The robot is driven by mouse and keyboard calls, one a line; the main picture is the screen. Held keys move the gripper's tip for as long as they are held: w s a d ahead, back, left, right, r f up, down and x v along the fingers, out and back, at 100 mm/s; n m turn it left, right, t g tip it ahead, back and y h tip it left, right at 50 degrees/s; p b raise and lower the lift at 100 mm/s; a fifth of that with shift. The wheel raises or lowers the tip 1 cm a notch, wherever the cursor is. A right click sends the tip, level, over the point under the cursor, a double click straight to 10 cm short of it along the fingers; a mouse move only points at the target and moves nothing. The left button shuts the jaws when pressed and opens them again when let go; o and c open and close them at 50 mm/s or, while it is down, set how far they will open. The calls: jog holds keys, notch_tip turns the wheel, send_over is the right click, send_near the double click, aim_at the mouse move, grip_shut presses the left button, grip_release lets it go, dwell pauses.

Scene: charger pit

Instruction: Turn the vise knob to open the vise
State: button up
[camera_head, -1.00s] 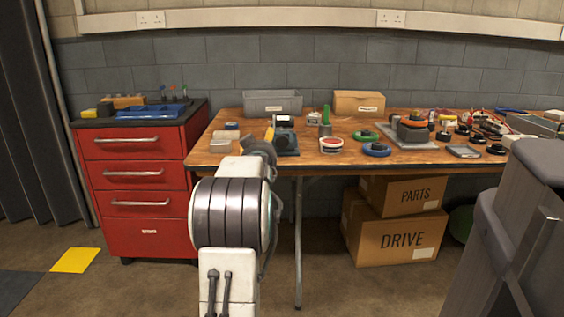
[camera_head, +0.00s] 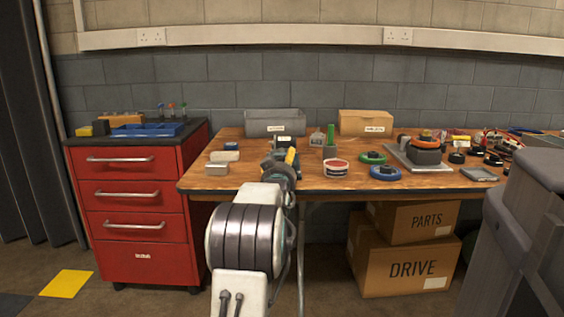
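The vise (camera_head: 281,141) appears as a small dark block on the workbench, left of the middle, largely hidden behind the end of my arm. Its knob cannot be made out. My gripper (camera_head: 285,164) is at the end of my arm, over the front part of the bench and in line with the vise. A yellow piece shows at its right side; I cannot tell whether it belongs to the gripper. The fingers are too small and covered to tell whether they are open or touch the vise.
The wooden workbench (camera_head: 330,185) carries a grey bin (camera_head: 275,123), a cardboard box (camera_head: 365,122), a white-and-red tape roll (camera_head: 335,168) and a blue ring (camera_head: 387,172). A red drawer cabinet (camera_head: 137,222) stands left. Boxes (camera_head: 405,267) lie below the bench. A grey structure is near at right.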

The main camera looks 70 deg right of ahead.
jog(key=shift+w+d, duration=0.1)
jog(key=shift+d, duration=0.25)
jog(key=c, duration=1.2)
jog(key=shift+n, duration=0.3)
jog(key=n, duration=0.3)
jog(key=shift+n, duration=2)
jog(key=shift+t+h, duration=0.3)
